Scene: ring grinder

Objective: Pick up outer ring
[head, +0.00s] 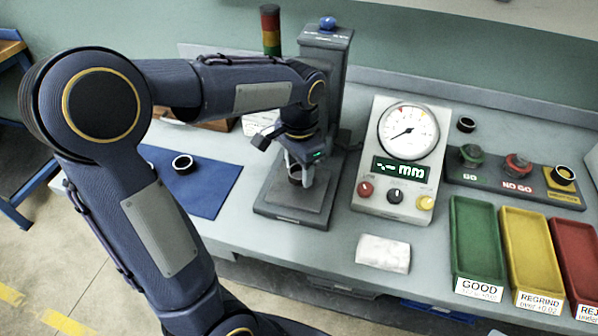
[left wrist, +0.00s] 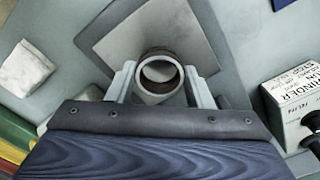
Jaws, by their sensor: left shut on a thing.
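My left gripper (head: 298,168) is shut on a metal ring, the outer ring (left wrist: 160,77), which sits between its two fingers in the left wrist view. The fingers touch the ring's sides. The ring is over the square plate of the gauge stand (head: 288,213); I cannot tell whether it touches the plate. In the head view the ring is mostly hidden by the fingers. Another dark ring (head: 182,163) lies on the blue mat (head: 215,190) at the left. My right gripper is not in view.
A dial gauge box (head: 388,190) stands right of the stand. Further right are a rack (head: 490,180) with rings and the green (head: 478,262), yellow (head: 530,255) and red (head: 577,250) trays. A white cloth (head: 383,253) lies in front. The stand's column (head: 328,85) rises behind my gripper.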

